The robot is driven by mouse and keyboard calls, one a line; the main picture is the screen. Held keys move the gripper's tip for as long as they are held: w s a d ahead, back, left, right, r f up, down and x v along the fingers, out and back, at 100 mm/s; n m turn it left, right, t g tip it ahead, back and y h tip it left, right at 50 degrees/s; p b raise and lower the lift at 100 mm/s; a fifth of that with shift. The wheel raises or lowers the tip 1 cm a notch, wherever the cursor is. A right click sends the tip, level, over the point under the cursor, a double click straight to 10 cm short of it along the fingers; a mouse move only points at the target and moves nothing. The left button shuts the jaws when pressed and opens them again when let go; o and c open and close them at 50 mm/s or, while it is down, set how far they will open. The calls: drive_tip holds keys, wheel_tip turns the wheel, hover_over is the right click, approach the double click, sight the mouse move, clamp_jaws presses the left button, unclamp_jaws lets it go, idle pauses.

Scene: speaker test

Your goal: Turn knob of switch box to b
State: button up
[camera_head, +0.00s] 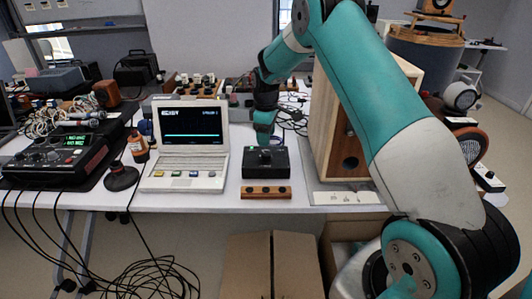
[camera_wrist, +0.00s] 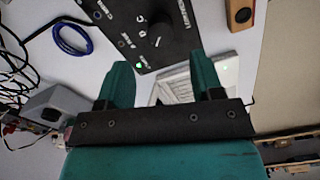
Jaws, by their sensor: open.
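The switch box (camera_head: 279,169) is a black box on the white table, between the laptop and the wooden speaker cabinet. Its knob (camera_wrist: 160,30) is black with a white pointer line, standing on the panel in the wrist view. Small labelled marks sit around the knob, but I cannot read which is b. A green light glows near one edge of the panel. My gripper (camera_wrist: 162,80) is open and empty, its two teal fingers apart. The knob lies beyond the fingertips, and nothing is between them. In the head view my gripper (camera_head: 264,136) hangs just above and behind the box.
An open laptop (camera_head: 183,181) stands left of the box. A wooden block (camera_head: 266,192) lies in front of it. The speaker cabinet (camera_head: 323,130) stands close on the right. A blue cable coil (camera_wrist: 57,39) and other cables lie nearby. A black mixer (camera_head: 50,158) is at far left.

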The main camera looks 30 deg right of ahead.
sight(266, 153)
wheel_tip(266, 153, down, 8)
drive_tip(key=shift+r, duration=0.25)
drive_tip(key=c, duration=0.9)
